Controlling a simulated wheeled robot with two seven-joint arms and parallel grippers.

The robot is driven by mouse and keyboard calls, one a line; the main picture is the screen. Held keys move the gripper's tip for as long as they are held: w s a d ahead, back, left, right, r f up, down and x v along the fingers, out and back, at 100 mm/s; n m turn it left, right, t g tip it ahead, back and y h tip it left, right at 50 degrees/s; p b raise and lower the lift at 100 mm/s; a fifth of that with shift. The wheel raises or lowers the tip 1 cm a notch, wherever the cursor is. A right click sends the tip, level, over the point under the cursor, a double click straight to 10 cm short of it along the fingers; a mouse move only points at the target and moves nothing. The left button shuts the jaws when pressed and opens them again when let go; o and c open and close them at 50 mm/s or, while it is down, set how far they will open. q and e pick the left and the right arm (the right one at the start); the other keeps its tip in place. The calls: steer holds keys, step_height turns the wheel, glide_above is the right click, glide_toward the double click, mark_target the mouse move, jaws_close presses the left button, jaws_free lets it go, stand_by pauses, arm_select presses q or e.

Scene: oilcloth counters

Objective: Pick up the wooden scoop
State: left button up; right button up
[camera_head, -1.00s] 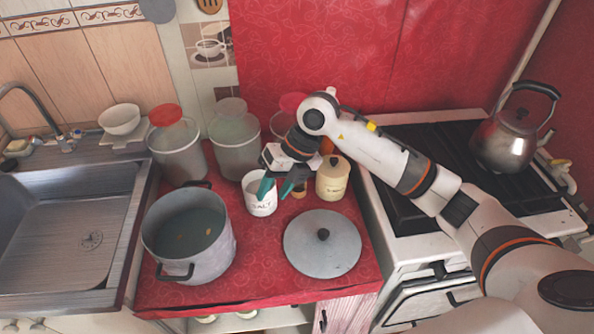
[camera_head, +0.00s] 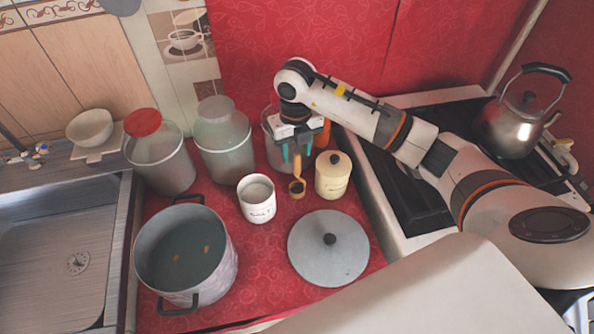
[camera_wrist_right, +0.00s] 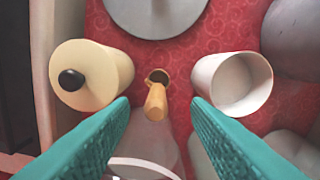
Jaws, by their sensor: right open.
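The wooden scoop (camera_head: 297,186) stands on the red oilcloth between the white salt jar (camera_head: 257,198) and the cream lidded canister (camera_head: 333,175). In the right wrist view the scoop (camera_wrist_right: 155,101) has its handle pointing toward the camera, centred between the fingers. My right gripper (camera_head: 297,158) is open, with its teal fingertips above and behind the scoop, apart from it. In the wrist view its fingers (camera_wrist_right: 160,108) are spread wide with nothing between them in their grip. My left gripper is not in view.
A large grey pot (camera_head: 186,254) and a flat grey lid (camera_head: 329,248) are in front. Tall containers (camera_head: 160,154) stand behind, some close to my right gripper. The stove with a kettle (camera_head: 508,124) is at right, the sink (camera_head: 50,245) at left.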

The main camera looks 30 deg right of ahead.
mark_target(297, 166)
steer(key=shift+f, duration=0.5)
steer(key=shift+w+f, duration=0.1)
steer(key=shift+f, duration=0.2)
step_height(297, 166, down, 4)
steer(key=shift+d+f+p, duration=0.15)
steer(key=shift+p, duration=0.9)
steer(key=shift+f, duration=0.45)
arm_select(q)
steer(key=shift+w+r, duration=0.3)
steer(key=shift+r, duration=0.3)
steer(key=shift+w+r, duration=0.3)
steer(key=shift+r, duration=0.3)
arm_select(e)
jaws_close()
